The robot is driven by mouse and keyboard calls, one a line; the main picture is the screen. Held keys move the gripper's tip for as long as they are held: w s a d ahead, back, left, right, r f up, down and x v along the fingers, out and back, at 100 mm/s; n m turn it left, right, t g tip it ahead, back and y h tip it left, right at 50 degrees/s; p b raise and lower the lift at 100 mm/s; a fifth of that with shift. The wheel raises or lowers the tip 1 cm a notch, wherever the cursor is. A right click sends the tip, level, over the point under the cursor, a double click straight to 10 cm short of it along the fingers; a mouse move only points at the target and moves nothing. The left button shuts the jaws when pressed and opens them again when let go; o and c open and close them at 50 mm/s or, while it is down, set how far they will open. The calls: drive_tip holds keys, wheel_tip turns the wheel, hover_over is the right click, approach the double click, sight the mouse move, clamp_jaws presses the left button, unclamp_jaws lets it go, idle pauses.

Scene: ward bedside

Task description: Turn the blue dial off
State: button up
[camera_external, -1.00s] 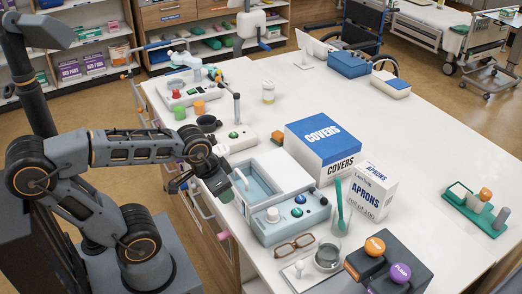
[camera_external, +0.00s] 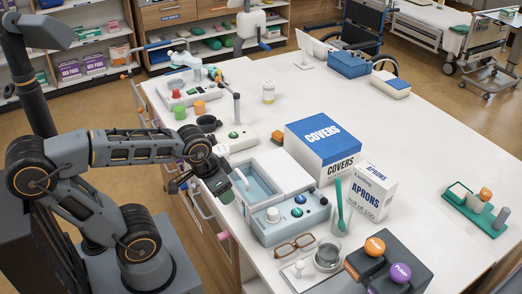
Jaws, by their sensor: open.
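A grey-blue basin unit (camera_external: 262,232) stands at the table's near left edge, with a control panel along its front. A blue dial (camera_external: 300,199) sits on that panel, right of a pale knob (camera_external: 272,215) and just above a green button (camera_external: 297,212). The dial is too small to tell which way it is turned. My gripper (camera_external: 202,189) hangs at the table's left edge, left of the basin and well apart from the dial. It is open and looks empty, though its fingertips are small and dark against the drawer front.
A COVERS box (camera_external: 322,150) and an APRONS box (camera_external: 371,192) stand right of the basin. The table's right middle is clear.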

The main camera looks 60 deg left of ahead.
drive_tip(key=shift+o, duration=0.5)
wheel_tip(320, 180, down, 7)
drive_tip(key=a+n+g+h+b, duration=0.1)
drive_tip(key=a+n+g+b, duration=0.1)
drive_tip(key=n+b, duration=0.2)
drive_tip(key=shift+s+a+n+h+b, duration=0.2)
drive_tip(key=shift+s+n+h+b, duration=0.2)
drive_tip(key=shift+n, duration=0.1)
drive_tip(key=a+f+n+t+h+b, duration=0.2)
drive_tip(key=a+f+n+t+b, duration=0.1)
drive_tip(key=a+n+b, duration=0.1)
drive_tip(key=a+f+n+t+h+b, duration=0.3)
drive_tip(key=a+f+n+b, duration=0.1)
drive_tip(key=a+n, duration=0.3)
drive_tip(key=a+f+n+t+h+b, duration=0.3)
drive_tip(key=a+f+n+b, duration=0.1)
drive_tip(key=n, duration=0.5)
drive_tip(key=shift+w+a+f+b, duration=0.2)
drive_tip(key=shift+w+a+b, duration=0.35)
drive_tip(key=shift+b, duration=0.7)
drive_tip(key=s+a+n+t+b, duration=0.2)
drive_tip(key=a+n+t, duration=0.1)
drive_tip(key=a, duration=0.1)
drive_tip(key=n+y+b, duration=0.2)
drive_tip(key=y, duration=1.2)
approach(183, 186)
drive_tip(key=a+f+x, duration=0.1)
drive_tip(key=x, duration=0.8)
drive_tip(key=shift+a+f, duration=0.2)
drive_tip(key=shift+f, duration=0.05)
